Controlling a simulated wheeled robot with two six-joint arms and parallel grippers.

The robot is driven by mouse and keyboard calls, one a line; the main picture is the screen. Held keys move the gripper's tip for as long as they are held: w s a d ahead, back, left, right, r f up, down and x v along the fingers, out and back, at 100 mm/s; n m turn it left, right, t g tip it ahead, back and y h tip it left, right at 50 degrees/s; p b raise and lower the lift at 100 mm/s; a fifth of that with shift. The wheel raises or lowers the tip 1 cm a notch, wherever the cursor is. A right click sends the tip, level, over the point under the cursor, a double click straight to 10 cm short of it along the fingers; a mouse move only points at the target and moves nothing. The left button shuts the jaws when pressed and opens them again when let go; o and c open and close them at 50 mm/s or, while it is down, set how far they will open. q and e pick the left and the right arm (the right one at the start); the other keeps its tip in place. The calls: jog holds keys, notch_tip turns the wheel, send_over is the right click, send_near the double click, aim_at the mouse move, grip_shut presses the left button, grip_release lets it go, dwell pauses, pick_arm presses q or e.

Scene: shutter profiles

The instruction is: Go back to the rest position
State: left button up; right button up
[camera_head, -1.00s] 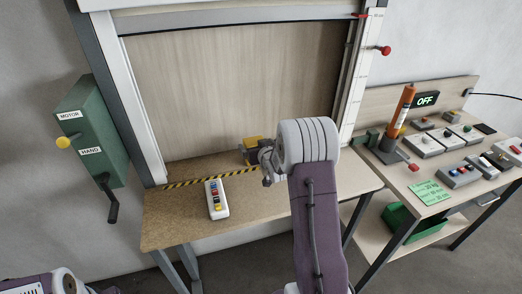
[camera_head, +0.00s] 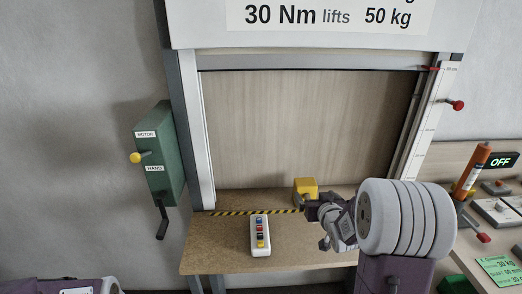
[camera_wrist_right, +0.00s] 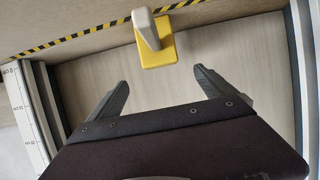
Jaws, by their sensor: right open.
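My right gripper (camera_head: 312,209) is in front of the shutter's lower part, its fingers partly seen in the head view. In the right wrist view the gripper (camera_wrist_right: 160,82) is open, with nothing between its fingers. A yellow block (camera_head: 305,186) with a grey handle stands at the shutter's foot, just behind the gripper in the head view. In the right wrist view the yellow block (camera_wrist_right: 158,52) is beyond the fingertips and apart from them. Only a piece of my left arm shows at the lower left; its gripper is out of view.
The wooden table (camera_head: 215,256) carries a button box (camera_head: 260,236) and a striped line. A green motor/hand box (camera_head: 160,165) with a crank hangs on the left wall. An orange cylinder (camera_head: 472,172) and an OFF display (camera_head: 502,161) are at the right bench.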

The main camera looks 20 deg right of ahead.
jog(key=a+n+g+y, duration=0.1)
jog(key=a+n+y, duration=0.2)
jog(key=a, duration=1)
jog(key=s+a+f+g, duration=0.1)
jog(key=s+f, duration=0.1)
jog(key=s, duration=0.1)
jog(key=s+a+f+g, duration=0.1)
jog(key=s+f+g, duration=0.1)
jog(key=s, duration=0.1)
jog(key=s+a+f+g+p, duration=0.1)
jog(key=s+a+f+g, duration=0.1)
jog(key=s, duration=0.1)
jog(key=shift+s+a+f, duration=0.1)
jog(key=shift+s, duration=0.15)
jog(key=s+f+g, duration=0.4)
jog(key=s+g, duration=0.2)
jog(key=s, duration=0.6)
jog(key=shift+s+f+m, duration=0.15)
jog(key=shift+f+m, duration=0.15)
